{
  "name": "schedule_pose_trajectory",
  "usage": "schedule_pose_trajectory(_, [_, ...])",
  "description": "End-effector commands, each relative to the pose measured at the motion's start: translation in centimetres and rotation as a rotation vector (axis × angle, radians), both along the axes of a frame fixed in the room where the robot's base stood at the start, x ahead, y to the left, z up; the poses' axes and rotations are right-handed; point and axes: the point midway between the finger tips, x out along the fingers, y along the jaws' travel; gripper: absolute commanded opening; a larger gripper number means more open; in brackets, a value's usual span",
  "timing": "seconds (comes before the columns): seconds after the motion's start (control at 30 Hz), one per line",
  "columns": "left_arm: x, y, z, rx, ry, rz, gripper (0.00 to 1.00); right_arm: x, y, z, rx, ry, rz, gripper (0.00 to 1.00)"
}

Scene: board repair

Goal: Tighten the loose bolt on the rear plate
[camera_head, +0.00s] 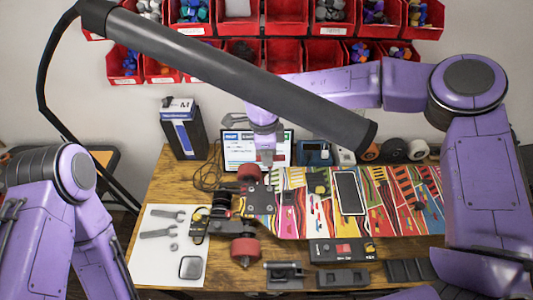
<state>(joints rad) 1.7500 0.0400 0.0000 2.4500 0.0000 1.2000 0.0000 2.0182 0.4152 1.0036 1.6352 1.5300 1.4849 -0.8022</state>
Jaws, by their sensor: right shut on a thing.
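A colourful board (301,210) lies across the table. At its left end sits a dark metal plate (262,198) with small bolt heads; I cannot tell which bolt is loose. A dark truck beside the plate carries a red wheel (245,249) at the front and another red wheel (248,173) at the back. My right gripper (266,158) points down just above the back of the plate. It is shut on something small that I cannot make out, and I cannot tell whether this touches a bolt. My left arm shows at the left, but its gripper is out of view.
A white mat (150,266) at the left holds wrenches (158,232) and a square dark item (190,267). Dark holders (343,278) line the front. A screen (238,155), a box (184,130) and wheels (393,150) stand behind. Red bins (285,55) hang on the wall.

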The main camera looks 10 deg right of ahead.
Motion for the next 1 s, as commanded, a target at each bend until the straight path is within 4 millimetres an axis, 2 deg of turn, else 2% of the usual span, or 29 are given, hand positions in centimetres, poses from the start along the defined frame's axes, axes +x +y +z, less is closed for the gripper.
schedule_pose_trajectory(0.1, [0.0,0.0,0.0,0.000,0.000,0.000,0.43,0.2,0.0,-0.1,0.000,0.000,-0.174,0.00])
schedule_pose_trajectory(0.17, [0.0,0.0,0.0,0.000,0.000,0.000,0.43,0.2,0.0,-0.1,0.000,0.000,-0.211,0.00])
schedule_pose_trajectory(0.53, [0.0,0.0,0.0,0.000,0.000,0.000,0.43,0.2,0.0,0.2,0.000,-0.001,-0.213,0.00])
schedule_pose_trajectory(1.0, [0.0,0.0,0.0,0.000,0.000,0.000,0.43,0.2,0.0,1.8,0.001,-0.001,-0.211,0.00])
